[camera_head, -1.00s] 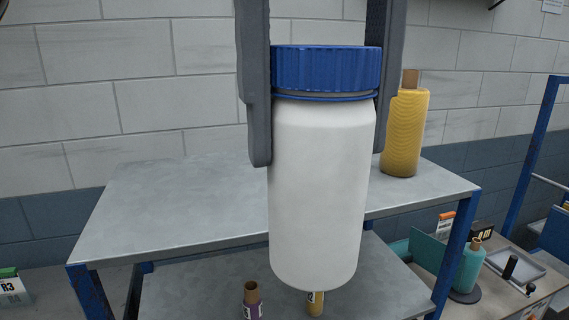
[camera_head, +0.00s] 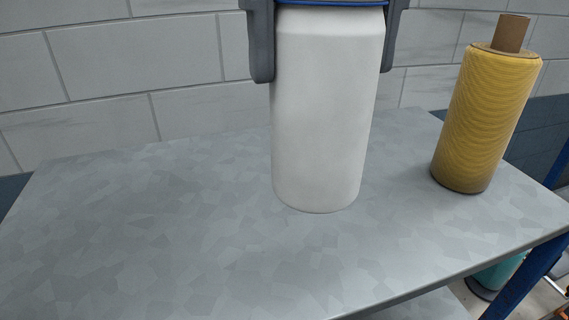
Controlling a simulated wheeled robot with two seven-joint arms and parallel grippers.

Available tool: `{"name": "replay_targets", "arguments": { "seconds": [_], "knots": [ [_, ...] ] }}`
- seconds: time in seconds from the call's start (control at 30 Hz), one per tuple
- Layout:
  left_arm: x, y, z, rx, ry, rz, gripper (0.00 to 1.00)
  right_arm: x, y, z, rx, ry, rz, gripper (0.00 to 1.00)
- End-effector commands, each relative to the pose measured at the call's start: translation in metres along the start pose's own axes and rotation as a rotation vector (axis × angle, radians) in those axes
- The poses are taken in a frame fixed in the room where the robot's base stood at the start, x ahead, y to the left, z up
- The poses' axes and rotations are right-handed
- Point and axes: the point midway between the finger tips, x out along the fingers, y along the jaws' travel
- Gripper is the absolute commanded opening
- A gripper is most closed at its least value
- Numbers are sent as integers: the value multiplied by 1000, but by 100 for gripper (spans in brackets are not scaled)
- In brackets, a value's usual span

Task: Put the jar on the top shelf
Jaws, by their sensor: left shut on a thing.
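The white jar (camera_head: 325,115) with a blue lid (camera_head: 330,3) is upright in front of me, its lid cut off by the top edge. My left gripper (camera_head: 328,45) is shut on the jar, one finger on each side of its upper part. The grey metal top shelf (camera_head: 180,235) fills the lower part of the view. The jar's base appears over the shelf surface; I cannot tell whether it touches. My right gripper is not in view.
A yellow yarn cone (camera_head: 485,115) with a brown core stands on the shelf to the right of the jar. The shelf's left side is clear. A blue frame post (camera_head: 530,275) and a teal spool (camera_head: 497,273) are below at right. A block wall (camera_head: 130,75) stands behind.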

Motion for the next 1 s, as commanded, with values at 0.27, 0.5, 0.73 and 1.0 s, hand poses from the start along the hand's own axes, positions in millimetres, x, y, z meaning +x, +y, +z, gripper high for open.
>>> {"name": "replay_targets", "arguments": {
  "seconds": [0.27, 0.5, 0.73, 1.0],
  "knots": [
    [-1, 0, 0, 1, -1, -1, 21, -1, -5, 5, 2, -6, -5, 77],
    [0, 0, 0, 0, 0, -1, 21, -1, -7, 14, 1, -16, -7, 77],
    [10, 7, 17, -2, 2, 0, 21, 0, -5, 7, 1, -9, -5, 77],
    [40, 27, 61, -2, 3, -1, 21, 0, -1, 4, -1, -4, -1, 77]
  ]
}}
